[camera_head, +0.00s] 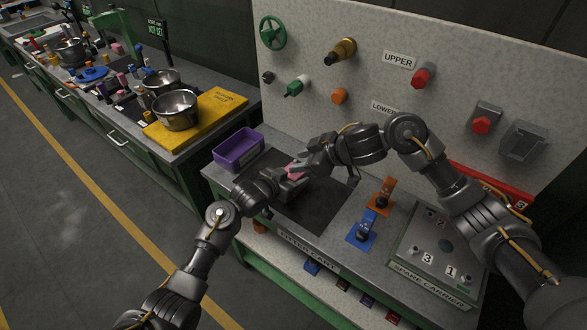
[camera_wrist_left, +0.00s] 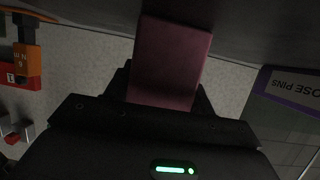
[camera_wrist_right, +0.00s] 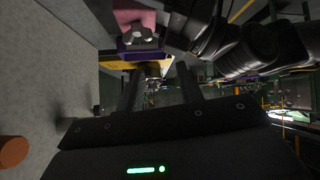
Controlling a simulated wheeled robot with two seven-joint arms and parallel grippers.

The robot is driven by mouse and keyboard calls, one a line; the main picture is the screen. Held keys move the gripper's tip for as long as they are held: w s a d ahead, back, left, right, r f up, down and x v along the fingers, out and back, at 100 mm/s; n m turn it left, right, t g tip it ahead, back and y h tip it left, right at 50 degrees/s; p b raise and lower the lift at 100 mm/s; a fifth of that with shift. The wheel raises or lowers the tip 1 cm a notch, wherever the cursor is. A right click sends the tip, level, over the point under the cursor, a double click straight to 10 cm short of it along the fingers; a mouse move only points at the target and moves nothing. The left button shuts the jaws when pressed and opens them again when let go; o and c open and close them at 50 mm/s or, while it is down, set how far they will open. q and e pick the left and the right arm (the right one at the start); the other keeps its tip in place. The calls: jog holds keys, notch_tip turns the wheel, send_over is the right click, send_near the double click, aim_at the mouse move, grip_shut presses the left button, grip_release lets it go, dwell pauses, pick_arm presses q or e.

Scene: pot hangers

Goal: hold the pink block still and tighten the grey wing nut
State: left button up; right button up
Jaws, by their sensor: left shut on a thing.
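The pink block (camera_head: 294,169) is over the dark mat at the middle of the bench, partly hidden by my grippers. My left gripper (camera_head: 290,180) is shut on it. In the left wrist view the pink block (camera_wrist_left: 170,62) sits between the two fingers. In the right wrist view the pink block (camera_wrist_right: 134,17) is at the top, with a small grey piece, seemingly the wing nut (camera_wrist_right: 140,36), against it. My right gripper (camera_wrist_right: 160,82) has its fingers apart with nothing between them. It is close to the block on the right in the head view.
A purple bin (camera_head: 238,150) stands left of the dark mat (camera_head: 315,208). Blue (camera_head: 362,232) and orange (camera_head: 382,198) fixtures and a numbered grey box (camera_head: 432,250) are on the right. The back panel (camera_head: 310,110) carries knobs and valves.

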jog(key=w+a+n+g+h, duration=0.1)
jog(key=w+a+n+h, duration=0.15)
jog(key=a+n, duration=1.4)
jog(key=w+d+r+n+g+h, duration=0.1)
jog(key=d+g+h, duration=0.1)
jog(key=d, duration=0.5)
jog(key=w+d+r+n+g+h, duration=0.1)
jog(key=d+g+h, duration=0.1)
jog(key=d+h, duration=0.2)
jog(key=d, duration=0.3)
jog(key=shift+w+r, duration=0.3)
jog(key=shift+w, duration=0.1)
jog(key=shift+f, duration=0.1)
jog(key=shift+f, duration=4.4)
